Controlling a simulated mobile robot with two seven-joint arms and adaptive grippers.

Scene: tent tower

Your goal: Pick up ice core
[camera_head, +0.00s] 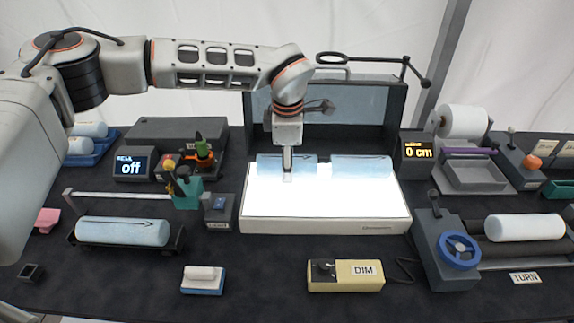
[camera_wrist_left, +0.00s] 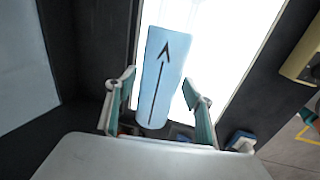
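My left gripper (camera_head: 288,174) points down over the lit white panel. In the left wrist view its two fingers (camera_wrist_left: 160,100) are apart, one on each side of a pale blue ice core (camera_wrist_left: 165,70) with a black arrow; gaps show between fingers and core. In the head view this ice core (camera_head: 268,163) lies on the back left of the light panel (camera_head: 320,212), partly hidden by the gripper. A second ice core (camera_head: 361,166) lies to its right. Another ice core (camera_head: 122,231) with an arrow rests in a dark cradle at the front left. My right gripper is not in view.
A dark upright frame (camera_head: 395,105) stands behind the panel. A yellow DIM box (camera_head: 345,275) and a small blue-based block (camera_head: 203,280) lie in front. A roller unit with a blue wheel (camera_head: 459,248) and a white cylinder (camera_head: 525,228) stand right. A display reading "off" (camera_head: 132,167) stands left.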

